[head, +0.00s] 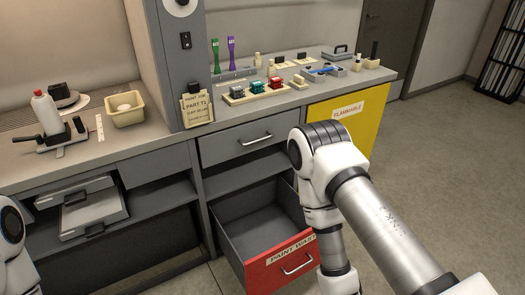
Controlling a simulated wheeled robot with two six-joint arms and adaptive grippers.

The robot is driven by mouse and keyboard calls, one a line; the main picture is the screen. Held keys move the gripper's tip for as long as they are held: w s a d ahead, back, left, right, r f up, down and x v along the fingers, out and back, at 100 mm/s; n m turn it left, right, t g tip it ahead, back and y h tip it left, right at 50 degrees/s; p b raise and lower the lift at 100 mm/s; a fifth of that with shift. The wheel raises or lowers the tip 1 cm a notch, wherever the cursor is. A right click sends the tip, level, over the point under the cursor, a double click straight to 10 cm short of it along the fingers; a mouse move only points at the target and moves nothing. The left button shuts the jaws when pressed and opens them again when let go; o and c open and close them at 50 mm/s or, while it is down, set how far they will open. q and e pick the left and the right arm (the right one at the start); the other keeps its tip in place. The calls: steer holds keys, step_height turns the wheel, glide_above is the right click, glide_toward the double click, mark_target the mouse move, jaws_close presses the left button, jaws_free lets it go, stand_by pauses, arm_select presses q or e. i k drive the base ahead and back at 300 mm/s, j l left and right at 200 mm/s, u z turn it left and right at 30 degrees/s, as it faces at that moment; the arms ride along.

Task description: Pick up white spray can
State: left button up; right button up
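The white spray can (47,113) has a red cap and stands upright on the grey counter at the far left of the head view. A dark-handled tool in front of it partly covers its base. Nothing of mine touches the can. Part of my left arm shows at the lower left edge, well below the can, but its gripper is out of view. My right arm comes in from the lower right and bends downward in front of the cabinets. Its gripper is also out of view.
A cream tub (126,120) stands right of the can, with a sanding-disc-like tool (66,98) behind the can. A grey pillar (184,75) divides the counter. A red-fronted drawer (284,262) stands open below. Colored blocks sit on a tray (234,99) beyond the pillar.

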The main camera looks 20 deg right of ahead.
mark_target(44, 106)
steer(key=z, duration=1)
steer(key=u, duration=1.65)
